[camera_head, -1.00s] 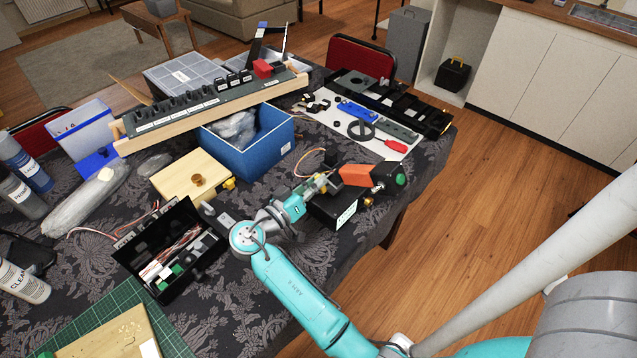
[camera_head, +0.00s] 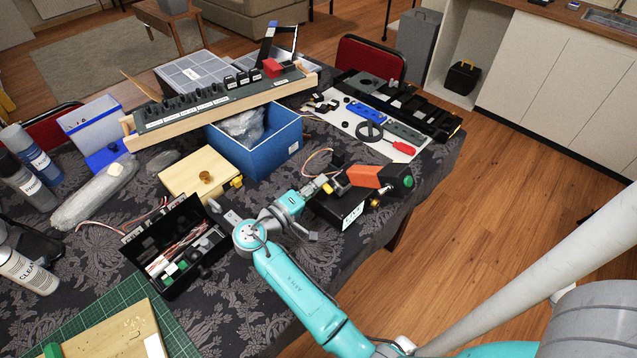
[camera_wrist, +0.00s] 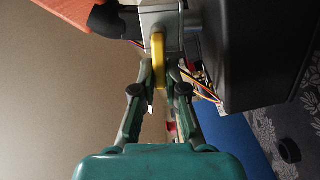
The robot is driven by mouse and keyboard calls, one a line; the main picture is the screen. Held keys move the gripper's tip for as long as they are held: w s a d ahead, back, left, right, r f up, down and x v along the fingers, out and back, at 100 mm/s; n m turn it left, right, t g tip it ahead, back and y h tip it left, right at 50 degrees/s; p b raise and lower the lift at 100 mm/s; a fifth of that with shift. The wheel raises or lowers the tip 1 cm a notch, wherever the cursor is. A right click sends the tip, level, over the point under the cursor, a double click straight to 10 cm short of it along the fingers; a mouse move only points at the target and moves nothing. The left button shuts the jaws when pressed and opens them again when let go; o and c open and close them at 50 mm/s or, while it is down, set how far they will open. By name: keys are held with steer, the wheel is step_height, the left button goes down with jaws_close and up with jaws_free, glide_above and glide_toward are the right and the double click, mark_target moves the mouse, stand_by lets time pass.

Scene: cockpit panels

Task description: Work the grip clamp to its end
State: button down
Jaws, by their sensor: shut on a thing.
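The device I take for the grip clamp has an orange grip (camera_head: 365,176) and a black end with a green button (camera_head: 408,181). It lies over a black box (camera_head: 328,208) with a white label at the table's right edge. A yellow lever (camera_wrist: 158,62) stands out from a grey metal block (camera_wrist: 162,22) in the wrist view. My gripper (camera_wrist: 159,72) is shut on this yellow lever, one finger on each side. In the head view my gripper (camera_head: 321,186) reaches the device from the left, and the lever is small there.
A blue bin (camera_head: 255,145) and a wooden box (camera_head: 200,178) stand behind and left of my gripper. An open black toolbox (camera_head: 175,250) lies left of my arm. A white board with tools (camera_head: 400,148) is behind the device. Open floor lies to the right.

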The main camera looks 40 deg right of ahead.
steer(key=shift+f+n, duration=0.15)
steer(key=shift+n, duration=0.25)
steer(key=c, duration=1.2)
jaws_free()
steer(key=a, duration=1.2)
steer(key=shift+s, duration=0.15)
